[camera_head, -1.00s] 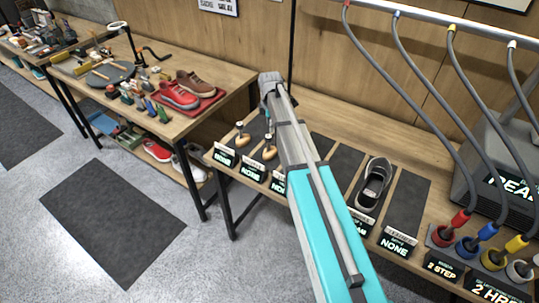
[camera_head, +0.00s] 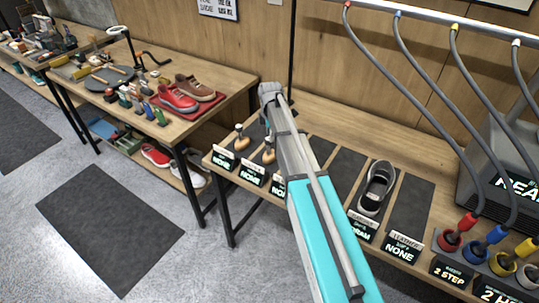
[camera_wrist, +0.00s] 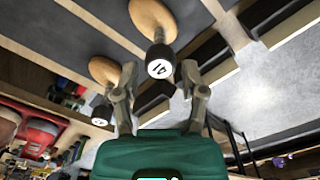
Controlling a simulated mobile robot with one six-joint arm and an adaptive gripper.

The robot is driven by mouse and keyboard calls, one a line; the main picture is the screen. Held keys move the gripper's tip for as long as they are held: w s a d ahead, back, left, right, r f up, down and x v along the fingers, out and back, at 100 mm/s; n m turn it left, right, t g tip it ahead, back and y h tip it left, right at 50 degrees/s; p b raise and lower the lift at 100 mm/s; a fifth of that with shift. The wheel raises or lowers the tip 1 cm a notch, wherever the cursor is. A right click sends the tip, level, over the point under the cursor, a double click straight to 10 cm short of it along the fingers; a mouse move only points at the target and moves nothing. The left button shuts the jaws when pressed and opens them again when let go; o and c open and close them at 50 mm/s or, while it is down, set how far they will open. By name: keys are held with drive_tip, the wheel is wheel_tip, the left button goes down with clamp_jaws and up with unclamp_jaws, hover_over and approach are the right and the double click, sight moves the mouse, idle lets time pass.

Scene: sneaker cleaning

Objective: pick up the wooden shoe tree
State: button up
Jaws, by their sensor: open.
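Two wooden shoe trees stand on the near shelf behind small label signs. One shoe tree (camera_head: 242,143) is at the left, and a second shoe tree (camera_head: 268,156) is just right of it, close to my arm. In the wrist view, one shoe tree (camera_wrist: 153,20) has a dark knob with a white round end marked with a number. That knob lies between the tips of my open gripper (camera_wrist: 159,76), which holds nothing. The other shoe tree (camera_wrist: 103,70) is left of the left finger, its lower part partly covered. In the head view my arm hides the gripper's fingers.
Red and brown shoes (camera_head: 180,97) stand on the left table. Coloured hose connectors (camera_head: 467,222) stand at the right. A dark mat (camera_head: 110,225) lies on the floor.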

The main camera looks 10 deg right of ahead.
sight(269, 144)
drive_tip(key=shift+f, duration=0.15)
drive_tip(key=shift+a+f+b, duration=0.15)
drive_tip(key=shift+f+b, duration=1.1)
drive_tip(key=shift+b, duration=0.05)
drive_tip(key=shift+a+f+b, duration=0.15)
drive_tip(key=shift+f+b, duration=1.1)
drive_tip(key=shift+b, duration=0.05)
clamp_jaws()
